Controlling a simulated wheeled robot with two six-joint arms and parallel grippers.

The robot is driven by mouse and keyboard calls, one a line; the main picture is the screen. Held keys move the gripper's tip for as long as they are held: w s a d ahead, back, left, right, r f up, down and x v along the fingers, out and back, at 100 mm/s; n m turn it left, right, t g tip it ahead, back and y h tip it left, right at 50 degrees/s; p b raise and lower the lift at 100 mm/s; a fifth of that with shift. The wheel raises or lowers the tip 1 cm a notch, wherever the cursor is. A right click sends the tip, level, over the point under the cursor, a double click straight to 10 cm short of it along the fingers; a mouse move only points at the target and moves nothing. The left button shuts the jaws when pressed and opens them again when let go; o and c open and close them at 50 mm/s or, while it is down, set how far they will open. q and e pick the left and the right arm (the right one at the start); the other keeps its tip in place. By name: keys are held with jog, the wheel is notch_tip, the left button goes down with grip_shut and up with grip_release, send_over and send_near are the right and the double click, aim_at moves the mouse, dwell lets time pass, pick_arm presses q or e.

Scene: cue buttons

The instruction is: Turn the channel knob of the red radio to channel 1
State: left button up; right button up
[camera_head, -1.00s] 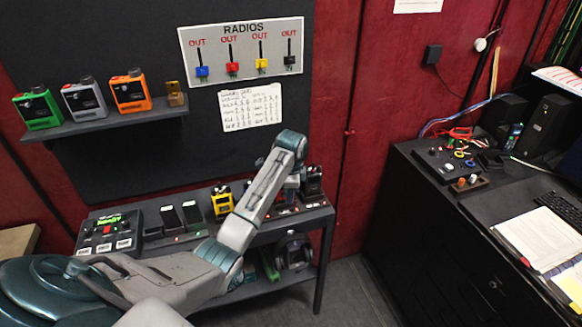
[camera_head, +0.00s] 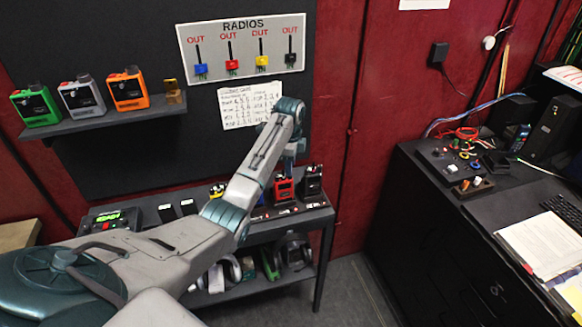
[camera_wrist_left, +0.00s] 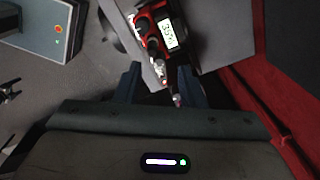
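The red radio (camera_head: 284,189) stands on the shelf table below the wall board, between the arm and a black radio. In the left wrist view the red radio (camera_wrist_left: 184,24) shows its lit display and dark knobs at the top centre. My left gripper (camera_head: 289,166) is above the red radio, pointing down. In the left wrist view its two fingers (camera_wrist_left: 160,88) are apart, with the radio's knob end showing just beyond and between them. I cannot tell whether they touch it. The number at the channel knob is too small to read. My right gripper is not in view.
A black radio (camera_head: 312,181) stands close on the right. A yellow radio (camera_head: 217,190) is mostly hidden behind my arm. Green, grey and orange radios sit on the wall shelf (camera_head: 110,127).

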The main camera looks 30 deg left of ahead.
pick_arm(q)
jog(key=shift+a+f, duration=0.1)
jog(key=shift+f, duration=1.25)
jog(key=shift+s+r, duration=0.1)
jog(key=shift+c, duration=0.9)
grip_shut()
jog(key=shift+n, duration=0.4)
jog(key=n, duration=0.3)
jog(key=shift+n, duration=2.1)
